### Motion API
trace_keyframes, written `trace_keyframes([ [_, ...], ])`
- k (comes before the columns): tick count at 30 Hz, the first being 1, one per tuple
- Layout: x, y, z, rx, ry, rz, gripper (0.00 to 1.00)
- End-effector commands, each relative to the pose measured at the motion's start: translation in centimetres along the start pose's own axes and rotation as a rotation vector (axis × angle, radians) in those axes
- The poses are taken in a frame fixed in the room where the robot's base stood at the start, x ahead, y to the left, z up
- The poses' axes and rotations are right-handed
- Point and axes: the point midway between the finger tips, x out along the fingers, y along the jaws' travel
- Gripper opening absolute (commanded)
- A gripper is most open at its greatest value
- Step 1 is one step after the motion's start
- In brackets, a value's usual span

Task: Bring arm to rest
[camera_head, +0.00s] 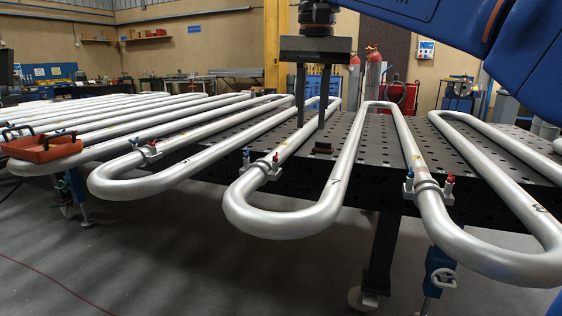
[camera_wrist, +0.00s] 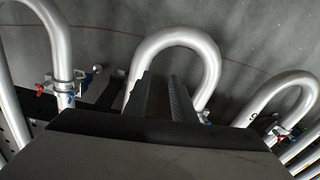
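My gripper (camera_head: 310,127) hangs from my blue arm, pointing down above the perforated table. Its two dark fingers are apart with nothing between them. In the wrist view the open fingers (camera_wrist: 160,75) show above a bend of silver pipe (camera_wrist: 180,36). In the head view the fingers appear between the legs of the coil marked 7 (camera_head: 285,223); their exact height above the table is hard to tell.
Silver serpentine pipes cover the dark table (camera_head: 455,150), their bends overhanging its front edge. Clamps with red and blue knobs (camera_head: 262,170) sit on the pipes. A red tray (camera_head: 41,147) rests on the coils at left.

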Motion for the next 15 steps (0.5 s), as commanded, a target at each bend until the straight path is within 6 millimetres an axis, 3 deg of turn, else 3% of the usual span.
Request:
trace_keyframes([
  [8,3.7,5.6,1.1,-0.026,0.049,-0.028,0.23],
  [15,9.6,12.0,3.4,-0.067,0.121,-0.051,0.23],
])
